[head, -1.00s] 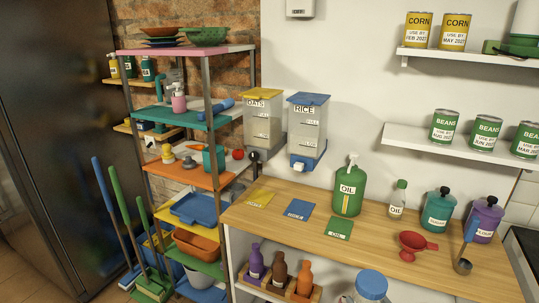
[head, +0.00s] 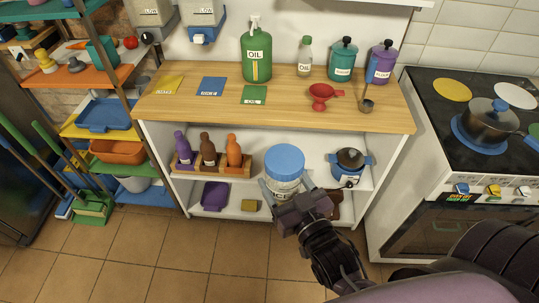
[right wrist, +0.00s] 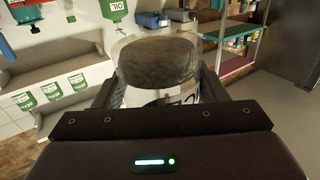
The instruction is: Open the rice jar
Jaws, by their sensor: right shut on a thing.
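A clear jar (head: 285,186) with a blue lid (head: 285,160) is at the front of the shelf below the wooden counter. The lid is on the jar. The label is too small to read. My right gripper (head: 288,184) is shut on the jar's body, one finger on each side, below the lid. In the right wrist view the jar (right wrist: 158,62) sits between the fingers, with greyish contents and part of a label showing. I cannot tell whether the jar still touches the shelf. My left gripper is not in view.
A rack of bottles (head: 211,168) stands left of the jar and a blue pot (head: 349,165) right of it. The wooden counter (head: 215,112) overhangs behind, with a red funnel (head: 321,97) and ladle (head: 366,106). A stove (head: 470,125) is at the right. The floor in front is clear.

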